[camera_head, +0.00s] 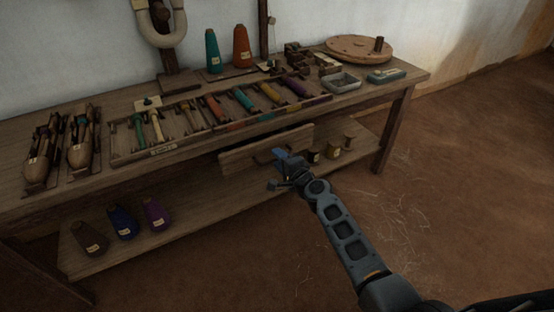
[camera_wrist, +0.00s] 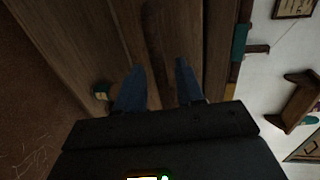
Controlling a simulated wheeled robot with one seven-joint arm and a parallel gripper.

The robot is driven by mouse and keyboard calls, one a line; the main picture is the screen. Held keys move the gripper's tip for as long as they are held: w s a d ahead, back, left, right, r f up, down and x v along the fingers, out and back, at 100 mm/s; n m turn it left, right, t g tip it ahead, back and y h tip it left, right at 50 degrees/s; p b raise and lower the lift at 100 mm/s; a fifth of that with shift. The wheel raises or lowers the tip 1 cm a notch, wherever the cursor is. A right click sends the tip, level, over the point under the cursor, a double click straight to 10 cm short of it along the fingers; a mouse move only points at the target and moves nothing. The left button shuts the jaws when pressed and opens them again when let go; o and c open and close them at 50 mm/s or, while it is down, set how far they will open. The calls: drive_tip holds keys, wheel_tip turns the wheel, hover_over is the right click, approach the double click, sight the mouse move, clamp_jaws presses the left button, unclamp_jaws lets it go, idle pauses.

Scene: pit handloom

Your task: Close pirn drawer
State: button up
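The pirn drawer (camera_head: 240,158) is under the workbench top, with its wooden front standing out from the bench, so it is open. A dark handle is on its front, partly hidden by my gripper in the head view. My gripper (camera_head: 281,170) is at the drawer front, near the handle. In the wrist view the two blue fingers of my gripper (camera_wrist: 160,66) are apart. A dark bar, which looks like the handle (camera_wrist: 153,35), runs between and beyond the fingertips. I cannot tell whether either finger touches it.
The bench top (camera_head: 420,75) holds a tray of coloured pirns (camera_head: 165,150), shuttles (camera_head: 40,160), thread cones (camera_head: 240,48) and a round wooden disc (camera_head: 358,48). The lower shelf (camera_head: 180,240) carries more cones (camera_head: 122,222) and small spools (camera_head: 332,150). The floor (camera_head: 450,170) in front is clear except for straw.

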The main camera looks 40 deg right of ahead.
drive_tip(key=shift+x, duration=0.8)
drive_tip(key=shift+c, duration=0.3)
clamp_jaws()
